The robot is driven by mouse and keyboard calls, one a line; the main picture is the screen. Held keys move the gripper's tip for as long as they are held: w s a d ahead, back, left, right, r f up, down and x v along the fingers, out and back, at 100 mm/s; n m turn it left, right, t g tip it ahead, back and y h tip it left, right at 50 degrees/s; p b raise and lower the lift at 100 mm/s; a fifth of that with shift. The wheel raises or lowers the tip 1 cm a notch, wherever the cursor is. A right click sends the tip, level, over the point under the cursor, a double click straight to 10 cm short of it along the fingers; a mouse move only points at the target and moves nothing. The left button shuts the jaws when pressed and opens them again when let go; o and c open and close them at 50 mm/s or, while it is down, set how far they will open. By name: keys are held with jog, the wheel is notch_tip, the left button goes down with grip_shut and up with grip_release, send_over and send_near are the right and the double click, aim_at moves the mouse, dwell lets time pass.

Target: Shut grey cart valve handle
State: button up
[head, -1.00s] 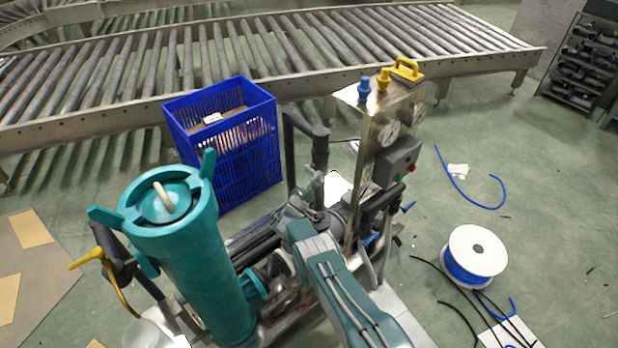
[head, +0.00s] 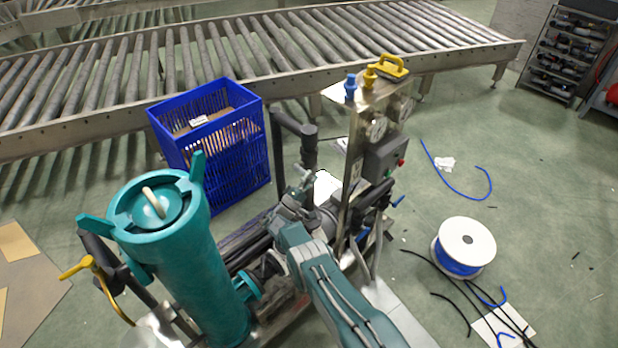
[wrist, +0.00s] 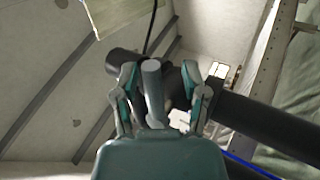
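A grey bar-like handle (wrist: 153,88), which looks like the cart valve handle, stands between my fingertips in the wrist view. My gripper (wrist: 160,75) is open, with one finger on each side of the handle. The handle is nearer the left finger; I cannot tell whether they touch. In the head view my gripper (head: 298,194) is small, at the middle of the cart beside the black pipe (head: 309,150). The valve body behind the handle is mostly hidden by my gripper and arm.
The cart carries a teal cylinder (head: 180,265) at left and a metal panel (head: 352,165) with gauges at right, both close to my arm. A blue crate (head: 225,165) stands behind. A cable spool (head: 466,242) lies on the floor at right. Black pipe (wrist: 265,125) runs right of my gripper.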

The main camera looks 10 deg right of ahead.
jog(key=shift+a, duration=0.15)
jog(key=s+a+f, duration=0.1)
jog(key=s+a, duration=0.7)
jog(key=a, duration=0.4)
jog(key=shift+f, duration=0.35)
jog(key=shift+w, duration=0.1)
